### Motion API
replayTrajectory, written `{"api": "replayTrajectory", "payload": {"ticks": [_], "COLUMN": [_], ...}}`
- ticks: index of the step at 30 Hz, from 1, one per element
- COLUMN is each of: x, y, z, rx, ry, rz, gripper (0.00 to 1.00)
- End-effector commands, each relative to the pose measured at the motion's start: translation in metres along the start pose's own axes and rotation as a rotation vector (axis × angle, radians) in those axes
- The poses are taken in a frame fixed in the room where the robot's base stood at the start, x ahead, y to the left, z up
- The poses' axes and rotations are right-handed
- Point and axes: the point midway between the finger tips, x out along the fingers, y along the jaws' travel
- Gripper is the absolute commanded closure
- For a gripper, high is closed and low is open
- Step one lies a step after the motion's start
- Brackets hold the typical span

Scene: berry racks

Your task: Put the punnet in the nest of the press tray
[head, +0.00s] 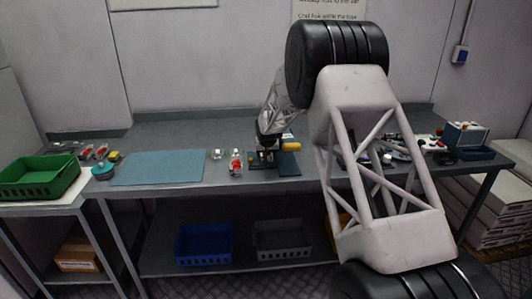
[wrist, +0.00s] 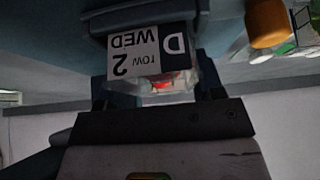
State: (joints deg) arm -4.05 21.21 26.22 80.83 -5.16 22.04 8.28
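My gripper (head: 267,152) is low over the dark teal press tray (head: 288,168) in the head view. In the wrist view, which is upside down, my gripper (wrist: 158,95) has a finger on each side of a clear punnet (wrist: 180,88) with red fruit inside. It appears shut on the punnet. A white and black card reading "WED row 2 D" (wrist: 145,52) shows on the side toward the camera. A dark blue-grey surface (wrist: 125,14) lies close beneath the punnet. The nest is hidden, and I cannot tell whether the punnet touches it.
A yellow-orange rounded part (head: 291,147) is right of my gripper, also in the wrist view (wrist: 267,22). Clear containers with red fruit (head: 236,164) stand just left of the tray. A blue mat (head: 160,168) lies farther left, a green crate (head: 38,178) at far left.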

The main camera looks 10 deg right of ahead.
Motion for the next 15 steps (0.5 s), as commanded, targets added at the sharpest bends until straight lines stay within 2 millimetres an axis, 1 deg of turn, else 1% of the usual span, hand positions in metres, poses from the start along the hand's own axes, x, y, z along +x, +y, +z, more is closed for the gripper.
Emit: {"api": "replayTrajectory", "payload": {"ticks": [1, 4, 5, 15], "x": [-0.0001, -0.0001, -0.0002, -0.0015], "y": [0.0, 0.0, 0.0, 0.0], "z": [-0.0001, -0.0001, -0.0001, -0.0009], "rx": [0.0, 0.0, 0.0, 0.0], "ry": [0.0, 0.0, 0.0, 0.0], "rz": [0.0, 0.0, 0.0, 0.0], "gripper": [0.31, 0.16, 0.14, 0.14]}}
